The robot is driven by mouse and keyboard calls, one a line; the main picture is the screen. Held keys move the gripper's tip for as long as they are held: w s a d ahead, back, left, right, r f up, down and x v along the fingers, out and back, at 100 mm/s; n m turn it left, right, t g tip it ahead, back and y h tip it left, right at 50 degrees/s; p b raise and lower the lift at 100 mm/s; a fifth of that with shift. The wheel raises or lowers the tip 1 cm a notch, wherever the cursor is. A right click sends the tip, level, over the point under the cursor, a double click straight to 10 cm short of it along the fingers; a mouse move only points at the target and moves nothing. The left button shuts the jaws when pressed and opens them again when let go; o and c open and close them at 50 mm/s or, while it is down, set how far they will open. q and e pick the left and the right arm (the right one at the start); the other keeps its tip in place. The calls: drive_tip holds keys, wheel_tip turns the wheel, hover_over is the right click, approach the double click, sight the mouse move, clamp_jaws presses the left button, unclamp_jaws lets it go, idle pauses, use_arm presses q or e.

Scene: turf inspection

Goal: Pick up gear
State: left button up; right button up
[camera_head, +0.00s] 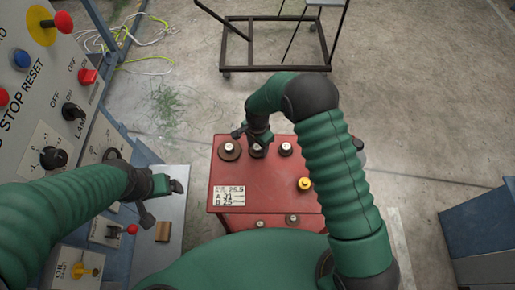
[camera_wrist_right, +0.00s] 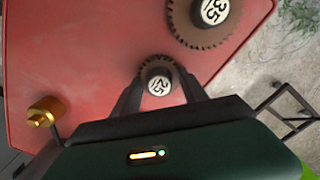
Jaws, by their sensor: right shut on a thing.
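The gear marked 25 (camera_wrist_right: 158,84) is small and brown with a white hub, on the red box (camera_wrist_right: 85,50). My right gripper (camera_wrist_right: 160,92) has a finger on each side of this gear and is shut on it. In the head view my right gripper (camera_head: 257,141) is over the top row of the red box (camera_head: 270,195) and partly covers that gear. A larger gear marked 35 (camera_wrist_right: 210,14) is beside it; a large gear (camera_head: 229,149) also shows left of the gripper in the head view. My left gripper (camera_head: 176,186) hangs over the grey shelf; its opening is unclear.
A yellow knob (camera_head: 305,184) and a printed label (camera_head: 229,196) are on the red box. A control panel (camera_head: 45,100) with buttons and switches stands at left. A metal frame cart (camera_head: 275,68) is at the back. A blue cabinet (camera_head: 480,225) is at right. Open floor lies between.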

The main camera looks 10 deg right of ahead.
drive_tip(key=shift+a, duration=0.1)
drive_tip(key=c, duration=0.5)
